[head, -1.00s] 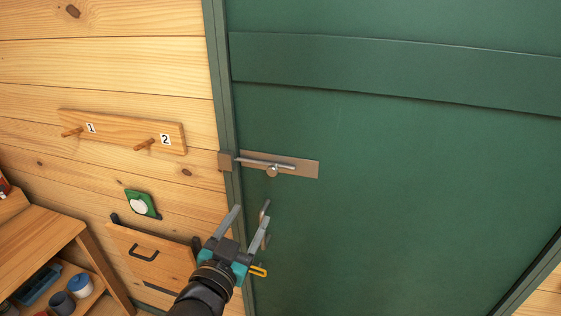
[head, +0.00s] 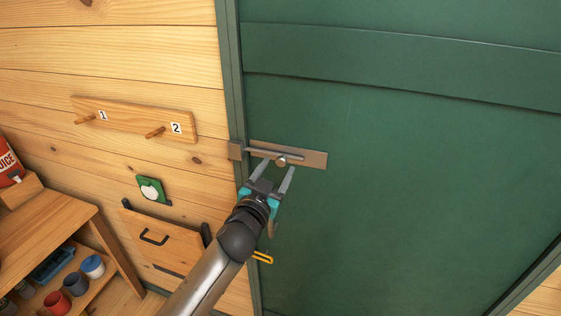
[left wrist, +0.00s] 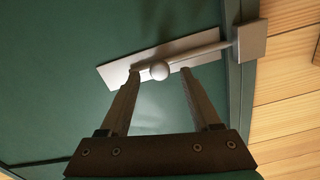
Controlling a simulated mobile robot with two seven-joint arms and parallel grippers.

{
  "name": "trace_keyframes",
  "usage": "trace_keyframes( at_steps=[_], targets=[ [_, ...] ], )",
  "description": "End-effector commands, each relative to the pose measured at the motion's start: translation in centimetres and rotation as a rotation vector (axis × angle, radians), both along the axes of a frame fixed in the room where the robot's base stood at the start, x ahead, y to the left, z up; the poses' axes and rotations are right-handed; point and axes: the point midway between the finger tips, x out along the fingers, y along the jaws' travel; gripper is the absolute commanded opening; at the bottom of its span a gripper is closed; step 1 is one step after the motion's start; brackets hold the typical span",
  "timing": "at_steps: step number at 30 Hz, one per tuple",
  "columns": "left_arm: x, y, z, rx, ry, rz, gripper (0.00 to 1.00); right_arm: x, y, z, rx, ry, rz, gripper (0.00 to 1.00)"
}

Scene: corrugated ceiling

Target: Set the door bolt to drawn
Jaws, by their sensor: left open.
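The door bolt is a thin metal rod (head: 262,152) with a round knob (head: 282,161), on a brownish plate (head: 316,160) fixed to the green door. The rod's left end reaches the square keeper block (head: 235,150) on the door frame. The left wrist view also shows the knob (left wrist: 159,72) and the keeper (left wrist: 251,42), there on the right. My left gripper (head: 278,168) is open, its fingertips at the plate. In the left wrist view the knob appears between the fingertips (left wrist: 160,74); contact cannot be told. My right gripper is not in view.
The green door (head: 420,180) is flat and clear right of the bolt. On the wooden wall to the left are a numbered peg rail (head: 135,119), a green switch (head: 151,190) and a wooden flap with a black handle (head: 158,255). A shelf (head: 50,225) holds cups at lower left.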

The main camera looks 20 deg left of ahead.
Motion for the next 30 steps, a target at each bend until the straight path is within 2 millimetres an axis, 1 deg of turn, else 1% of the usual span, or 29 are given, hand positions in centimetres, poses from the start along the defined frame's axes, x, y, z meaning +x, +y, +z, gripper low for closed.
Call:
trace_keyframes(
  at_steps=[1, 3, 9, 20, 30],
  targets=[
    [0.8, 0.0, 0.1, 0.000, -0.002, 0.000, 0.64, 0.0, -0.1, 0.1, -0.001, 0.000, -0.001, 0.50],
    [1.5, -0.1, 0.1, 0.000, -0.002, 0.000, 0.64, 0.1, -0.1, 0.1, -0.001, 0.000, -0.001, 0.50],
    [2.9, -0.2, 0.0, -0.001, 0.000, -0.001, 0.64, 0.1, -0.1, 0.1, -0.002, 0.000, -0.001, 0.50],
    [3.2, -0.2, 0.0, -0.001, -0.001, -0.001, 0.64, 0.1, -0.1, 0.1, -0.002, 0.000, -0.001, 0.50],
    [3.2, -0.2, 0.0, -0.001, 0.000, -0.001, 0.27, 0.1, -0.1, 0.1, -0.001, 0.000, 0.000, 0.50]
  ],
)
